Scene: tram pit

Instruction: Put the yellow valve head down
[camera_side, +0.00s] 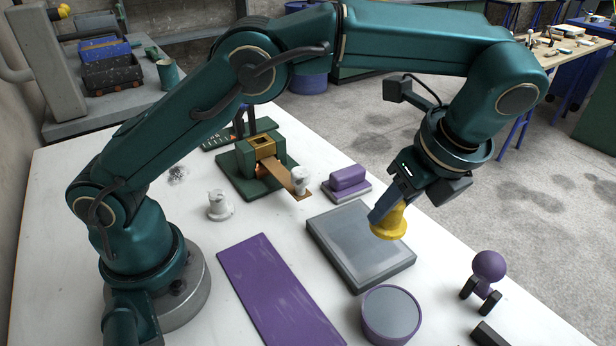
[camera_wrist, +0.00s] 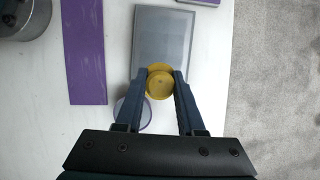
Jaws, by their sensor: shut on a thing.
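The yellow valve head (camera_side: 389,222) is a round, flanged piece. My gripper (camera_side: 388,212) is shut on it, over the right part of a grey slab (camera_side: 345,262) on the white table. In the wrist view the valve head (camera_wrist: 159,82) sits between the two dark fingers of my gripper (camera_wrist: 160,78), with the grey slab (camera_wrist: 160,30) beneath and beyond it. I cannot tell whether the valve head touches the slab or hangs just above it.
A purple mat (camera_side: 275,290) lies left of the slab, and a round purple-rimmed dish (camera_side: 391,314) stands in front. A purple block (camera_side: 348,182), a green-based fixture (camera_side: 262,170), a white valve piece (camera_side: 219,205) and a purple ball-topped object (camera_side: 487,268) stand around it.

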